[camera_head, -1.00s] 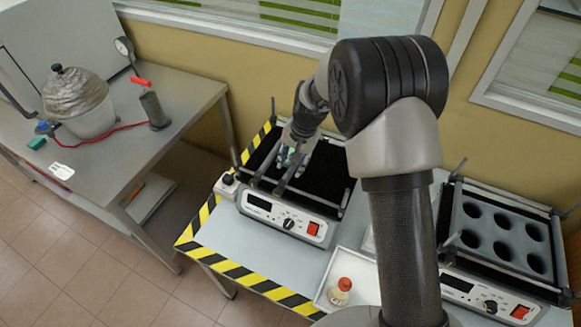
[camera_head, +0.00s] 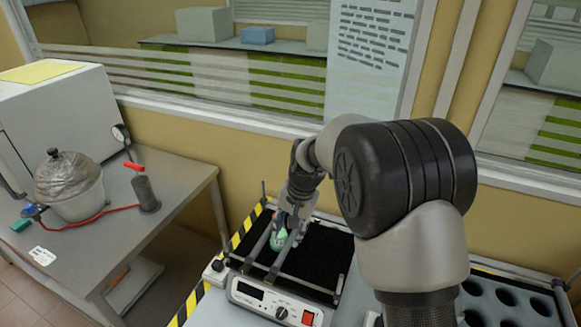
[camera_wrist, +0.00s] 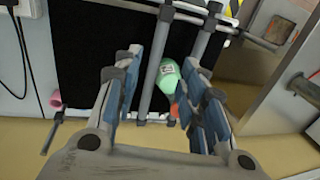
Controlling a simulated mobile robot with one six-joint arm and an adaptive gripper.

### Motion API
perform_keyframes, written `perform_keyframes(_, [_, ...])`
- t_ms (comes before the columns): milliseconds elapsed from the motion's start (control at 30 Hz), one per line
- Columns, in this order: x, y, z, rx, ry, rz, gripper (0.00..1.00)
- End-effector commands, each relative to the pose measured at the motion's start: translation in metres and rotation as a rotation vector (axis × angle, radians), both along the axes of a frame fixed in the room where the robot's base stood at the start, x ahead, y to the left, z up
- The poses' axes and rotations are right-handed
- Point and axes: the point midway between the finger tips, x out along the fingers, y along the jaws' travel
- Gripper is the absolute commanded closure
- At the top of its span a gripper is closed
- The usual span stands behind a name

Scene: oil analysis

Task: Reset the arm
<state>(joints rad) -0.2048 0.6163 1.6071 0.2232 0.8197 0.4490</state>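My gripper (camera_head: 282,228) is over the left shaker (camera_head: 272,303) in the head view, pointing down at its black platform (camera_head: 325,250). A small green bottle (camera_head: 277,243) with a pale label lies on or at the platform, just below the gripper. In the wrist view the two fingers (camera_wrist: 160,90) stand wide apart, and the green bottle (camera_wrist: 168,76) shows beyond them, nearer the right finger and beside a metal bar. Nothing is seen gripped. Something orange-red shows by the right finger, partly hidden.
The left shaker has bars and upright corner posts around its platform. A second shaker's rack with round holes (camera_head: 509,298) is at the right, partly hidden by my arm. A wall with windows stands behind.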

Motion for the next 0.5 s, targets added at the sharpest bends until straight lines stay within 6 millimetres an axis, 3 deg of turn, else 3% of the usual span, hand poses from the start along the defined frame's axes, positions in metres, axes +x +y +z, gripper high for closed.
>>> perform_keyframes(133, [-0.005,-0.005,0.011,-0.003,-0.012,0.008,0.62])
perform_keyframes(267, [-0.023,-0.022,0.049,-0.014,-0.053,0.039,0.62])
perform_keyframes(500, [-0.099,-0.069,0.127,-0.067,-0.156,0.133,0.62])
